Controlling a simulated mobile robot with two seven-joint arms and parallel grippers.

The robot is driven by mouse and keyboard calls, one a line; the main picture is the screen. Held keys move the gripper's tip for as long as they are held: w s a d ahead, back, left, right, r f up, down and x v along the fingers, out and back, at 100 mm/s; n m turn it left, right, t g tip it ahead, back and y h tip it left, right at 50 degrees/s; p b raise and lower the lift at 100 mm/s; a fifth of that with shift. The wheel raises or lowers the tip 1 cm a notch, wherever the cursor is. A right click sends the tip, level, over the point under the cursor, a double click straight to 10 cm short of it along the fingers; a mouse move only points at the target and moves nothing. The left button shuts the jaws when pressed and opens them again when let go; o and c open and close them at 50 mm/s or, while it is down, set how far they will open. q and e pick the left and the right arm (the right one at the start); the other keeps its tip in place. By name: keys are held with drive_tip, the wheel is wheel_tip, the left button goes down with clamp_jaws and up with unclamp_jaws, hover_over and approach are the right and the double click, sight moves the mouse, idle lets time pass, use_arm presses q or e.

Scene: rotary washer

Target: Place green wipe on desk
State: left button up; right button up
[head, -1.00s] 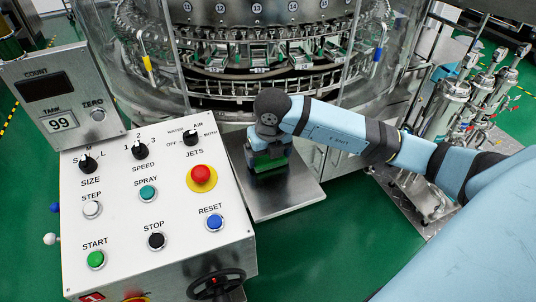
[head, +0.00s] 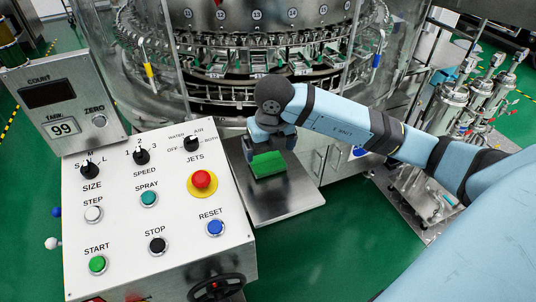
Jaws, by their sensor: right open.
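The green wipe (head: 268,164) is a bright green block lying on the grey metal desk (head: 285,208), toward its far part. My right gripper (head: 268,148) is just above and behind the wipe, pointing down. It is open, with its dark fingers partly hidden by the wrist; the wipe shows in front of them. I cannot tell if a finger still touches the wipe. My left gripper is not in view.
The control panel (head: 130,221) with buttons, knobs and a red emergency stop stands directly left of the desk. The rotary washer (head: 250,60) stands behind it. Metal canisters (head: 447,108) stand at the right. The desk's near part is bare.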

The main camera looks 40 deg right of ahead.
sight(271, 166)
use_arm(q)
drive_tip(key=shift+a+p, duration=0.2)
drive_tip(key=shift+p, duration=0.25)
use_arm(e)
wheel_tip(271, 166, up, 7)
drive_tip(key=s, duration=0.1)
drive_tip(key=shift+a, duration=0.15)
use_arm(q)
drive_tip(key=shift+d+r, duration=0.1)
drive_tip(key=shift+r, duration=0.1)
